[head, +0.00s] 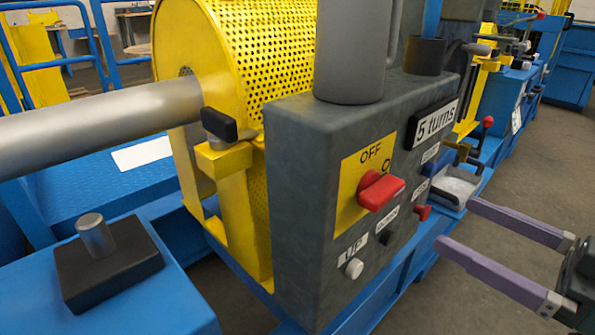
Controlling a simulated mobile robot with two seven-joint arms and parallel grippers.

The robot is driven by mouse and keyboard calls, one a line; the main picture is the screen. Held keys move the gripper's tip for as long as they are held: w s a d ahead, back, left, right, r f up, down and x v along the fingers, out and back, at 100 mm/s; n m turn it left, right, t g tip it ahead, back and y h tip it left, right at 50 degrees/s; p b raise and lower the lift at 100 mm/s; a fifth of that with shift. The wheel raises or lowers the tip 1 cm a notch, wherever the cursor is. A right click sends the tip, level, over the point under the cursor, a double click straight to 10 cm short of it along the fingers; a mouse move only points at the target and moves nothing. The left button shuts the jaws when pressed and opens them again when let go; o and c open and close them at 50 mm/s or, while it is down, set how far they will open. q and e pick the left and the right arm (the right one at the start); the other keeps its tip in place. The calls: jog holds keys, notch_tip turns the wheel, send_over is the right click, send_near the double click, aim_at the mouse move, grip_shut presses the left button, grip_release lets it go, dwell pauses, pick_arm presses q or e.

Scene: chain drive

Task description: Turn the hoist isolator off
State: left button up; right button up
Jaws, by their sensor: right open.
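The hoist isolator is a red rotary knob (381,191) on a yellow plate (350,213) on the front of a dark grey control box (300,190). "OFF" is printed at the plate's top. Another label right of it is mostly hidden behind the knob, with only an "O" clear. The knob's grip lies roughly sideways, not toward OFF. My right gripper (458,224) is at the lower right, its two long purple fingers spread apart and empty. They point left toward the box and are clear of the knob. My left gripper is out of view.
Below the knob are a white UP button (354,268), a black DOWN button (386,238) and a red button (422,212). A "5 turns" sign (435,124) is above right. A grey tray (455,189) stands behind the fingers. Open floor lies right.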

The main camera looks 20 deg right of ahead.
aim_at(393, 194)
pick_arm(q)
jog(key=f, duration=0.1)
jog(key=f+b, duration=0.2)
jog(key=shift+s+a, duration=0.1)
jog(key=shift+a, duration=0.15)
pick_arm(e)
jog(key=x, duration=1)
jog(key=shift+a+f, duration=0.2)
jog(key=shift+a, duration=0.05)
jog(key=shift+c, duration=0.2)
jog(key=c, duration=1)
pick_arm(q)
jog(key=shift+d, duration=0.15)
